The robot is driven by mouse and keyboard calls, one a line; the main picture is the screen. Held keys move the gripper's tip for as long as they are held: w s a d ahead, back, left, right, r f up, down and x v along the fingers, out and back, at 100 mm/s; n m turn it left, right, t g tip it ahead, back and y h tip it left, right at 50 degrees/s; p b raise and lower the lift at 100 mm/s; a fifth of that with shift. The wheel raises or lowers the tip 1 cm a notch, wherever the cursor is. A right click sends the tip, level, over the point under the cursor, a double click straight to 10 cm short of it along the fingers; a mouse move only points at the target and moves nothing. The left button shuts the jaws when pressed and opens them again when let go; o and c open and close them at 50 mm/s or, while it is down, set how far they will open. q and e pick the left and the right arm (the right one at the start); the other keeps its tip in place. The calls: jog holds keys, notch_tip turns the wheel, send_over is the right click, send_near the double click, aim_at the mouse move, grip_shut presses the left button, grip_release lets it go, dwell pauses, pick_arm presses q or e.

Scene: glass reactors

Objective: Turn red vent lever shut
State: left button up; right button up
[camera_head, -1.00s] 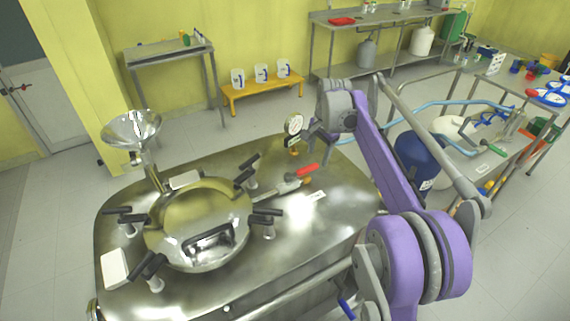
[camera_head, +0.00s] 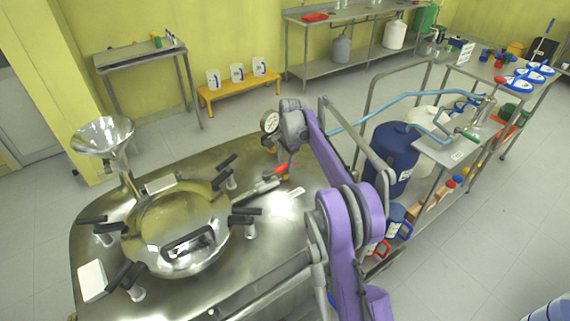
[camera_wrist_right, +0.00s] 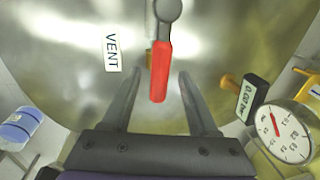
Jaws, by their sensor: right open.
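The red vent lever (camera_head: 282,168) sits on a metal valve on the steel reactor lid (camera_head: 300,207). In the right wrist view the lever's red handle (camera_wrist_right: 159,75) points toward my gripper, and the white VENT label (camera_wrist_right: 112,52) lies left of it. My right gripper (camera_head: 284,158) is open. In the right wrist view its two fingers (camera_wrist_right: 160,84) stand one on each side of the red handle, with visible gaps on both sides. In the head view the gripper is above and behind the lever's end. My left gripper is not in view.
A pressure gauge (camera_head: 269,122) stands close behind my right gripper. Clamped hatch (camera_head: 180,235) and funnel (camera_head: 102,136) are to the left.

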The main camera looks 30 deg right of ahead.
jog(key=shift+w+f, duration=0.1)
jog(key=shift+f, duration=0.5)
grip_shut()
dwell(1.1)
